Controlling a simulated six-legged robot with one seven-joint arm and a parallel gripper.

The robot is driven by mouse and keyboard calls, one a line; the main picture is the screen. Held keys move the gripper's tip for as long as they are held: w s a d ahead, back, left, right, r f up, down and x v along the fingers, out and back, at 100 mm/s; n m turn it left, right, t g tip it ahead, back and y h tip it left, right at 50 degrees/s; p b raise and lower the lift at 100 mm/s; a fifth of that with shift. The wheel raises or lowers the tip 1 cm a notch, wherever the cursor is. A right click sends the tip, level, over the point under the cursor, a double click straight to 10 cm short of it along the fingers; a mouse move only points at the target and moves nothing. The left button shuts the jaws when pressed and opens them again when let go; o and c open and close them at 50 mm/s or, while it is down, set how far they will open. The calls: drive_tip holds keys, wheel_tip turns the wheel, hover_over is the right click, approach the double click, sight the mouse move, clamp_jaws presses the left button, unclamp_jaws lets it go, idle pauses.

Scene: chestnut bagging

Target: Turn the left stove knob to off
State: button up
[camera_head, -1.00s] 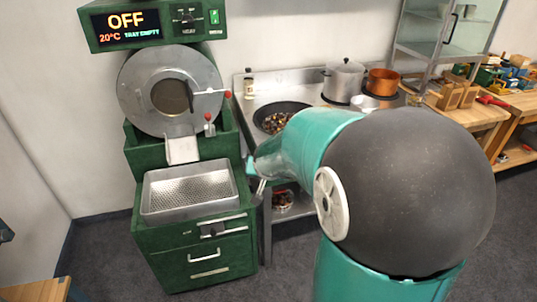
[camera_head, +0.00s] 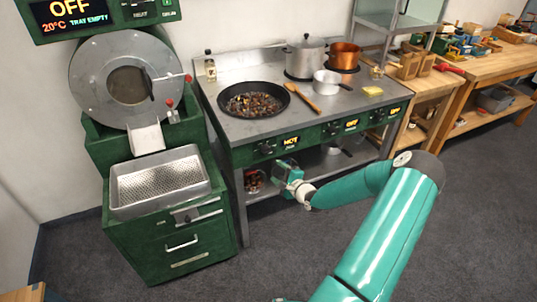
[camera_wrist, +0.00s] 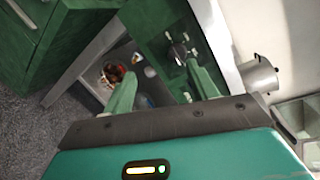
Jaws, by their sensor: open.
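The left stove knob (camera_head: 265,148) is a dark dial on the stove's green front panel, left of a lit display (camera_head: 291,142) reading HOT. My gripper (camera_head: 283,166) is just in front of the panel, below and slightly right of that knob, and apart from it. In the wrist view, my gripper (camera_wrist: 160,70) shows two green fingers spread apart with nothing between them. A dark knob (camera_wrist: 178,51) lies beyond the fingertips, near the right finger. The knob's exact pointer angle is too small to tell.
The stove (camera_head: 320,117) carries a black pan (camera_head: 233,105) of chestnuts, a wooden spoon (camera_head: 303,98), a white saucepan (camera_head: 326,84), a steel pot (camera_head: 305,60) and a copper pot (camera_head: 344,55). A green roaster (camera_head: 110,150) stands left. The floor in front is clear.

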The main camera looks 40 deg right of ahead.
sight(268, 153)
drive_tip(key=w+d+m, duration=0.1)
drive_tip(key=w, duration=0.3)
drive_tip(key=w+d+m+t+h, duration=0.1)
drive_tip(key=w+d, duration=0.1)
drive_tip(key=w, duration=0.1)
drive_tip(key=w+d+m, duration=0.1)
drive_tip(key=w, duration=0.3)
drive_tip(key=shift+w+d+f+t, duration=0.25)
drive_tip(key=shift+w+d+t, duration=0.05)
drive_tip(key=shift+d, duration=0.05)
drive_tip(key=c, duration=1)
